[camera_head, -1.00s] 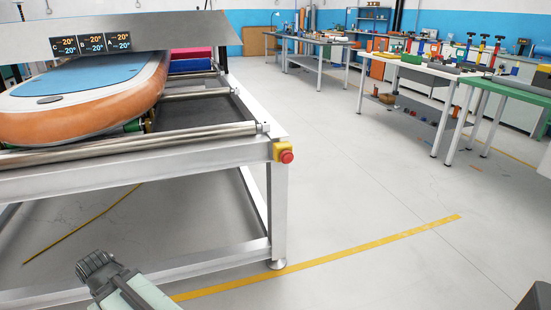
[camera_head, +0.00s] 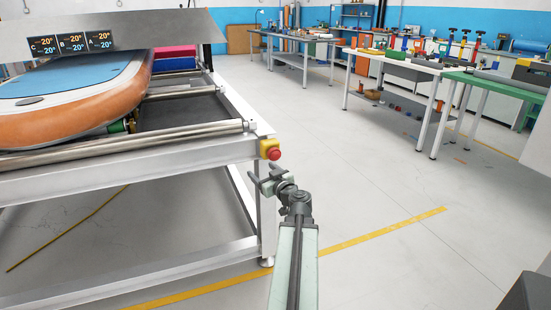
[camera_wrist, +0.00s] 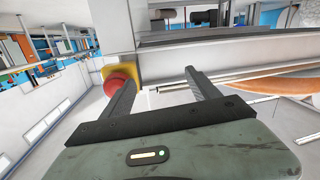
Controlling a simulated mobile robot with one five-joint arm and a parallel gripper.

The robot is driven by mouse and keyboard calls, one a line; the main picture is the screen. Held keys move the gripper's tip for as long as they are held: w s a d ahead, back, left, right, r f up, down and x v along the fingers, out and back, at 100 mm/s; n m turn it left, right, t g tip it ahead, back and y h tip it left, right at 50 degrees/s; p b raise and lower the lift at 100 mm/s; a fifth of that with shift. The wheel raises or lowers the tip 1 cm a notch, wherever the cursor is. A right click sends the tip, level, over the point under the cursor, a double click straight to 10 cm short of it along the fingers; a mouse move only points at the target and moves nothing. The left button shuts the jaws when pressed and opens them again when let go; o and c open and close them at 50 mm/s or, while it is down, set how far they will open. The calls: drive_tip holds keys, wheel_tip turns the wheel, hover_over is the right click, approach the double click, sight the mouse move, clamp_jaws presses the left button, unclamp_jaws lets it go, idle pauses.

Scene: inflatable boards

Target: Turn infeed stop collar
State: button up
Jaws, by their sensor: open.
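A red round stop button (camera_head: 275,155) sits on a yellow housing (camera_head: 266,147) at the near right corner of the metal conveyor frame. I cannot make out a separate collar on it. My gripper (camera_head: 260,173) is open and empty, just below the button in the head view. In the wrist view, the red button (camera_wrist: 115,83) and yellow housing (camera_wrist: 128,72) lie at the left, partly behind the left finger. The gap between my fingers (camera_wrist: 160,78) shows the pale frame. I cannot tell whether a finger touches the button.
The conveyor frame (camera_head: 130,158) carries rollers and an orange and blue inflatable board (camera_head: 85,85). Workbenches with tools, including a green-topped one (camera_head: 490,83), stand at the right. The grey floor (camera_head: 350,165) between is clear, crossed by a yellow line (camera_head: 385,228).

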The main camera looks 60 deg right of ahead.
sight(277, 157)
drive_tip(key=s+d+r+m+h, duration=0.1)
drive_tip(key=s+d+r+h, duration=0.15)
drive_tip(key=s+d, duration=0.3)
drive_tip(key=shift+g, duration=0.4)
drive_tip(key=x, duration=0.7)
drive_tip(key=shift+w+f, duration=0.1)
drive_tip(key=shift+f, duration=0.3)
drive_tip(key=c, duration=1.4)
